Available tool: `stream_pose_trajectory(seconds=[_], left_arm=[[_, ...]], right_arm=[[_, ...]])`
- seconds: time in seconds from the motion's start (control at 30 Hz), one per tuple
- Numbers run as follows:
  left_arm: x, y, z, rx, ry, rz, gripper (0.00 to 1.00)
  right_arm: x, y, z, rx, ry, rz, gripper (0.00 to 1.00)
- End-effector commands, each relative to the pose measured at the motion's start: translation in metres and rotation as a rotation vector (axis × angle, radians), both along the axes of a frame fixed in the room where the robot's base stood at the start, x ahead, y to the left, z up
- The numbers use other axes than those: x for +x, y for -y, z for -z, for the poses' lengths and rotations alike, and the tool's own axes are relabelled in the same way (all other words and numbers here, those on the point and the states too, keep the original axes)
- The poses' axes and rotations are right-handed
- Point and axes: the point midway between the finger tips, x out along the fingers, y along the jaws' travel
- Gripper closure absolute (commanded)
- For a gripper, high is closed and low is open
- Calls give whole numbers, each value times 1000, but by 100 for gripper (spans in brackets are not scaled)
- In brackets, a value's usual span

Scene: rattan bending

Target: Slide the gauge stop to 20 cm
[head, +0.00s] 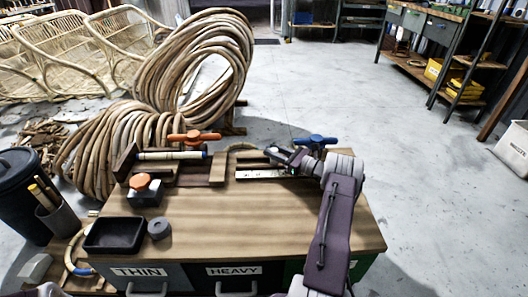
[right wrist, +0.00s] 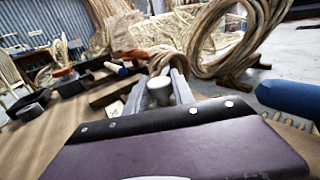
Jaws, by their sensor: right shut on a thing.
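The gauge is a pale metal scale strip (head: 258,174) at the back right of the wooden bench top. My right gripper (head: 273,153) reaches over it from the right. In the right wrist view its two fingers stand on either side of a pale round knob (right wrist: 159,90), which seems to be the gauge stop, and are shut on it. In the head view the stop is hidden by the gripper. The scale's numbers are too small to read, so I cannot tell the stop's position. My left gripper is not in view.
An orange-handled clamp (head: 194,137) and a blue-handled clamp (head: 315,141) stand along the bench's back edge. A black tray (head: 114,235), a grey round piece (head: 159,229) and an orange-knobbed block (head: 144,189) sit at the left. The bench's front middle is clear. Rattan coils (head: 196,65) stand behind.

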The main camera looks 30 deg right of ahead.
Motion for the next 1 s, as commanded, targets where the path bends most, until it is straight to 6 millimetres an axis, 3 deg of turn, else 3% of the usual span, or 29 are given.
stream_pose_trajectory(seconds=[0.23, 0.27, 0.33, 0.67, 1.0], left_arm=[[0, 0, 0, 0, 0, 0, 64], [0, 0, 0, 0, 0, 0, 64], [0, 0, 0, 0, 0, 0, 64], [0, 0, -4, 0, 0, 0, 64], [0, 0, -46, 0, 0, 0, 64]], right_arm=[[0, -1, 1, 1, -3, -2, 100], [0, -1, 1, 1, -3, -2, 65], [0, -1, 1, 1, -3, -2, 49], [-3, 1, -1, 1, -1, -1, 49], [-66, 27, -5, 2, -2, 2, 49]])
